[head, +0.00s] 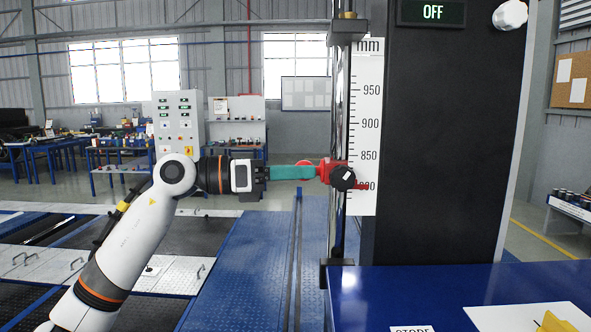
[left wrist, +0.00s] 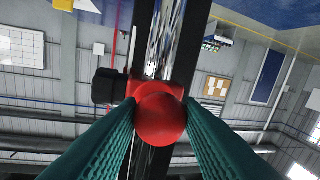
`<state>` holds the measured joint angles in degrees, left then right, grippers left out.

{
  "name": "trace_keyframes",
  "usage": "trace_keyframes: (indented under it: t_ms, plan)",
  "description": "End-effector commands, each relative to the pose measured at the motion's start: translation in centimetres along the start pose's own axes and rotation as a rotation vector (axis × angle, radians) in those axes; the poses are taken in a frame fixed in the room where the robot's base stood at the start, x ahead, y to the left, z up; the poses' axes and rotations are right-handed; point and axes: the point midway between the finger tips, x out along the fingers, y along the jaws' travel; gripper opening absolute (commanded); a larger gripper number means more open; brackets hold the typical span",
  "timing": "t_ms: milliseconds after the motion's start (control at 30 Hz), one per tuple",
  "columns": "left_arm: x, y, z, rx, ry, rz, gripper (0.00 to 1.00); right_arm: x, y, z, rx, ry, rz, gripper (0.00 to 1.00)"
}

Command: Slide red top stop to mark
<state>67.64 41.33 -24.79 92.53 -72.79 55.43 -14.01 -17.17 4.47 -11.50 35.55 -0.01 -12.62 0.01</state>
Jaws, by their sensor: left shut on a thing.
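In the left wrist view, the fingers are shut on the stop's round red ball handle (left wrist: 160,118), one finger on each side. I cannot make out a separate target mark on the scale. My right gripper is out of view.
Dark brackets hold the rail at top (head: 347,30) and bottom (head: 336,272). A blue surface (head: 450,290) with a white sheet is below. The rail above the stop is clear.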

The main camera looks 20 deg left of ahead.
Motion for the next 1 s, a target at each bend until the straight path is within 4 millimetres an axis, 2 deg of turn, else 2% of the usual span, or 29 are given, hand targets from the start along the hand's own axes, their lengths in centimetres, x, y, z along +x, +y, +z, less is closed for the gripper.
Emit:
trace_keyframes:
  t_ms: [167,200,300,333,667,767,1000]
  plan:
    - [0.0,0.0,0.0,0.000,-0.002,-0.001,0.00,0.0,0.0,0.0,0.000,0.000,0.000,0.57]
    - [0.0,0.0,0.0,0.000,-0.002,-0.001,0.35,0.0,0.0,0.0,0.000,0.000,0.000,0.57]
    - [0.0,0.0,0.0,0.000,-0.002,-0.001,0.51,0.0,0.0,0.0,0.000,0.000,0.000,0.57]
    - [0.0,0.0,0.0,0.000,-0.002,-0.001,0.53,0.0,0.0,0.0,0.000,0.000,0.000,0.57]
    - [-0.4,-0.1,0.0,0.001,-0.001,-0.002,0.53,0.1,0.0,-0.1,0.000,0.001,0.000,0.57]
    - [-1.5,-0.1,0.2,0.001,-0.001,-0.003,0.53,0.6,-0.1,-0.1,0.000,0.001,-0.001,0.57]
    - [-6.5,-0.2,0.3,0.001,-0.001,-0.006,0.53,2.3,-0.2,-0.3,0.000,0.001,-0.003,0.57]
